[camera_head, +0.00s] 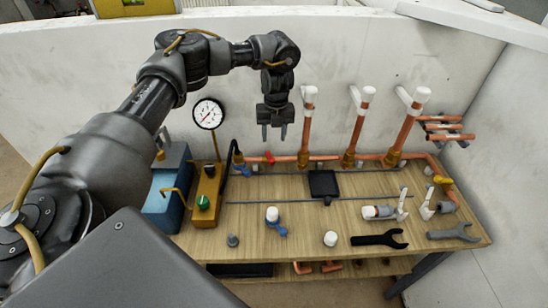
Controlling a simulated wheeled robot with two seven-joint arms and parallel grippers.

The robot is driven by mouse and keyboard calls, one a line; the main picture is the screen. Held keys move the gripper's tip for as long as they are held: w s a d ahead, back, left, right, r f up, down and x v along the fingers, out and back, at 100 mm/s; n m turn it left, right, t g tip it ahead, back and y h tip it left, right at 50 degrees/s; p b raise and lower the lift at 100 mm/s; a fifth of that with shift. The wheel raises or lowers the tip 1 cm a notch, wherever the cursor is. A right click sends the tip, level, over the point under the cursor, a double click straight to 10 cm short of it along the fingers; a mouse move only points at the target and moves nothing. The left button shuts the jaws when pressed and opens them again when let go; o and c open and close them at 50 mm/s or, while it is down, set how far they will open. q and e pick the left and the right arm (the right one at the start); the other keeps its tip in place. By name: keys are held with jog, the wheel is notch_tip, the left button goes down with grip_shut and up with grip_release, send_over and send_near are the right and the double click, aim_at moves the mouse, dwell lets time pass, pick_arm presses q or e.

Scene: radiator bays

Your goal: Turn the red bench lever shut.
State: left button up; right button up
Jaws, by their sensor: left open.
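The red bench lever (270,158) is a small red handle on the copper pipe along the back of the bench, just right of a blue fitting. My left gripper (273,135) hangs from the arm that comes in from the left. It points down with its fingers apart and empty, in front of the wall, and shows just above the red lever in the picture. I cannot tell the exact gap between them, but they look apart. My right gripper is not in view.
Three copper risers with white caps (309,95) stand behind the bench (300,212). A gauge (208,114) stands on the left near a green knob (203,202). A black pad (323,184), white-capped fittings and wrenches (380,240) lie on top.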

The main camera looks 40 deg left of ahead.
pick_arm(q)
send_over(272, 159)
jog(key=f, duration=0.4)
jog(key=shift+s+d+f, duration=0.15)
jog(key=shift+d+f, duration=0.05)
jog(key=f, duration=0.4)
jog(key=shift+w+a+p, duration=0.15)
jog(key=shift+w+p, duration=0.05)
jog(key=shift+p, duration=0.15)
jog(key=shift+s+f, duration=0.15)
jog(key=shift+f, duration=0.85)
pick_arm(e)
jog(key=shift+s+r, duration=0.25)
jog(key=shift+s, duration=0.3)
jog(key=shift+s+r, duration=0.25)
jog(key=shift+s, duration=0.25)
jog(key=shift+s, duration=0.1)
